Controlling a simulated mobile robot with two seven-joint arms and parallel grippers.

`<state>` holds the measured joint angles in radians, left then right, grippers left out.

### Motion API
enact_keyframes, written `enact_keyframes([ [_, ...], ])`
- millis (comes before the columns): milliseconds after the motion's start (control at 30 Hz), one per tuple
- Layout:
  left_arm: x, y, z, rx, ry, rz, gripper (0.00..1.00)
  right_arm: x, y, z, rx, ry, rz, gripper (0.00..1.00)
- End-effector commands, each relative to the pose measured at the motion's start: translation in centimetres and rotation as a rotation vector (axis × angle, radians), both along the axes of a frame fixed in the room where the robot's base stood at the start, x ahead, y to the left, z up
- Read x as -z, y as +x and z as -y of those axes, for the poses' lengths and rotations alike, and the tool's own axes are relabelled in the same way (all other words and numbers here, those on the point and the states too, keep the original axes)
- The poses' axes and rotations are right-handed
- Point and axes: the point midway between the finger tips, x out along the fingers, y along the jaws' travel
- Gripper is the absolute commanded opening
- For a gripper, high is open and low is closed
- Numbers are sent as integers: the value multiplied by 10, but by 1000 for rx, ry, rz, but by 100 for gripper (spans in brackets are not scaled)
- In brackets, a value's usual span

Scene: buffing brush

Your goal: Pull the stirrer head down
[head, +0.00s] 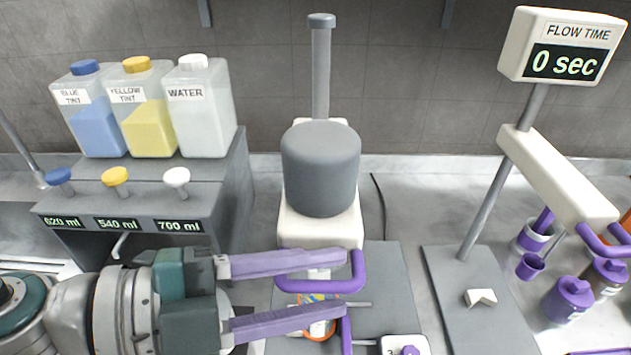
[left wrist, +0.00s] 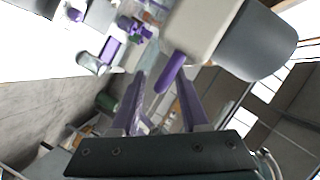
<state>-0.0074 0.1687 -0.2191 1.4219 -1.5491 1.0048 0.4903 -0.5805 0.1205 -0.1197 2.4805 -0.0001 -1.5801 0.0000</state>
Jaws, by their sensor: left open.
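The stirrer head has a grey cylindrical motor (head: 320,170) on a cream-white body (head: 318,229), mounted on a grey upright post (head: 321,75). A purple handle bar (head: 318,286) loops out at its front. My left gripper (head: 343,285) is open, its two long purple fingers reaching in from the left above and below the handle in the head view. In the left wrist view the handle (left wrist: 171,72) shows between the spread finger lines, close to the tips; I cannot tell whether they touch it. Below the head, a clear vessel with orange and blue markings (head: 318,310) is partly hidden by the fingers.
The tint and water dispenser (head: 205,175) stands left with three bottles. On the right are the flow-time display post (head: 490,200) and several purple-topped containers (head: 570,298). A small white control box (head: 405,346) sits at the front.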

Motion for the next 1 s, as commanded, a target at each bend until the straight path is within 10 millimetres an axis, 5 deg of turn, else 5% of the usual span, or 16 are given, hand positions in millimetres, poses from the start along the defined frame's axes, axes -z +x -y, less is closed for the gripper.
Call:
enact_keyframes([
  [100,0,0,0,0,0,0,45,0,0,0,0,0,0,64],
  [500,0,0,0,0,0,0,0,0,0,0,0,1,-1,64],
  [1000,0,0,-1,0,0,-1,0,0,0,0,0,1,-1,64],
])
